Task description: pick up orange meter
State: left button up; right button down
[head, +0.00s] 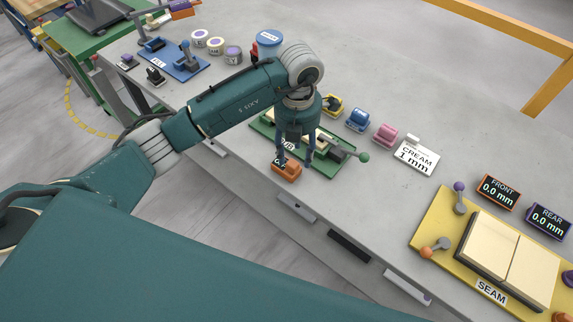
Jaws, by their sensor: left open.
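The small orange meter (287,172) sits at the front edge of the slab, just in front of a green fixture. My left gripper (295,161) points down right over it, open, with its two fingers apart at the far side of the orange body. The fingers partly cover the meter's top, and I cannot tell whether they touch it. My right gripper is not in view.
The green fixture (327,165) with a lever stands close behind the gripper. A yellow SEAM fixture (432,228) and an orange-framed FRONT display (498,192) stand at right.

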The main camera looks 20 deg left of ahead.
aim_at(292, 163)
pick_arm(q)
jog(key=f+p, duration=0.1)
jog(key=f, duration=0.2)
jog(key=f+p, duration=0.1)
jog(key=shift+s+a+f+p, duration=0.15)
jog(key=shift+s+a+p, duration=0.1)
jog(key=shift+a+p, duration=0.1)
jog(key=shift+f, duration=0.4)
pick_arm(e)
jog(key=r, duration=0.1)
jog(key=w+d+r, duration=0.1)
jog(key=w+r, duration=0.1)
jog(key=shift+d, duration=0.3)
pick_arm(q)
jog(key=shift+w, duration=0.1)
jog(key=shift+c, duration=0.5)
grip_shut()
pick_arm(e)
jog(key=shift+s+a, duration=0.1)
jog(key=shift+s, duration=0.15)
